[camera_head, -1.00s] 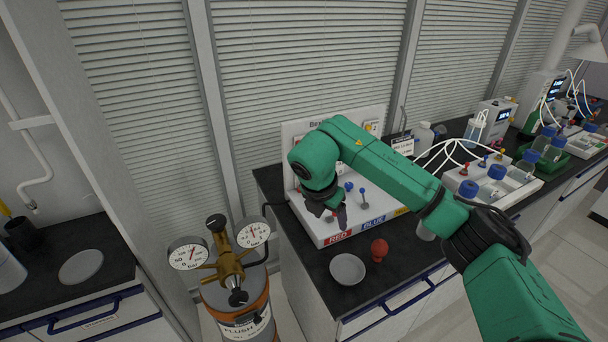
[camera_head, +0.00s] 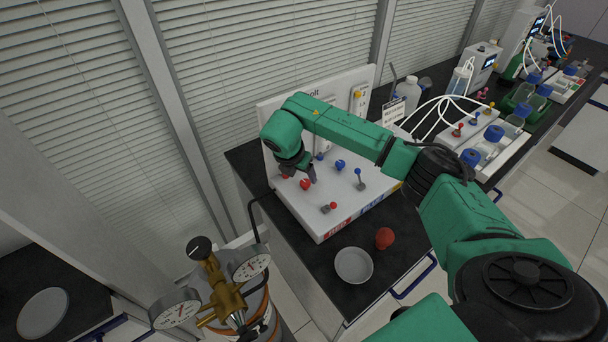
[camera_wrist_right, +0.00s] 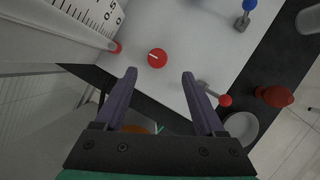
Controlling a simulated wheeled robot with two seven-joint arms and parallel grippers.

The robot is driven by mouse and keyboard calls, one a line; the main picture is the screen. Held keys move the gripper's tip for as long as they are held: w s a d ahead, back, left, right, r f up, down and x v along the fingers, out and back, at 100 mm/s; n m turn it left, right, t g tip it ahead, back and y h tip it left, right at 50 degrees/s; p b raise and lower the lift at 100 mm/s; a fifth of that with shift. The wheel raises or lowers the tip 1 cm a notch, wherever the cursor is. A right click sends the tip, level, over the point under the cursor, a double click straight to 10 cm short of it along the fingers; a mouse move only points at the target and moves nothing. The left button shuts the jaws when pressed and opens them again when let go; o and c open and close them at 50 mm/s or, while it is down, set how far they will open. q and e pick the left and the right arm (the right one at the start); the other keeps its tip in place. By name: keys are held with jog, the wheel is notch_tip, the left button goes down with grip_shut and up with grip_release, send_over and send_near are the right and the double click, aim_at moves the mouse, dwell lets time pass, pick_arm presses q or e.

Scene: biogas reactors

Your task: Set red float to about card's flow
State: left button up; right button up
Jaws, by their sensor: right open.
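The red knob (camera_head: 305,184), round with a white pointer line, sits on the white flow panel's sloping base; it also shows in the right wrist view (camera_wrist_right: 158,58). My right gripper (camera_head: 298,172) is open and empty; in the wrist view its fingertips (camera_wrist_right: 159,78) point toward the knob, one to each side, and I see no contact. A scaled flow tube (camera_wrist_right: 95,20) stands at upper left of the wrist view, with a red piece at its foot. I cannot make out the red float. A small printed card (camera_head: 393,110) stands behind the panel's right side, its text unreadable. My left gripper is not in view.
A red-tipped lever (camera_head: 328,207) stands in front of the red knob. A blue knob (camera_head: 340,165) and blue lever (camera_head: 359,180) are to its right. A white dish (camera_head: 353,265) and red bulb (camera_head: 384,238) lie before the panel. A brass-regulator cylinder (camera_head: 226,297) stands left.

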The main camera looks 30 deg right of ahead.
aim_at(305, 182)
jog(key=x, duration=0.4)
jog(key=p+x, duration=0.1)
jog(key=shift+w+f, duration=0.3)
jog(key=shift+w, duration=0.15)
jog(key=shift+d+f, duration=0.1)
jog(key=shift+f, duration=0.1)
jog(key=shift+s, duration=0.15)
jog(key=shift+c, duration=0.7)
grip_shut()
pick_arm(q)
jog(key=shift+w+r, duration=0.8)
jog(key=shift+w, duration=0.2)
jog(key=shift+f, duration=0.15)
pick_arm(e)
jog(key=shift+f, duration=0.1)
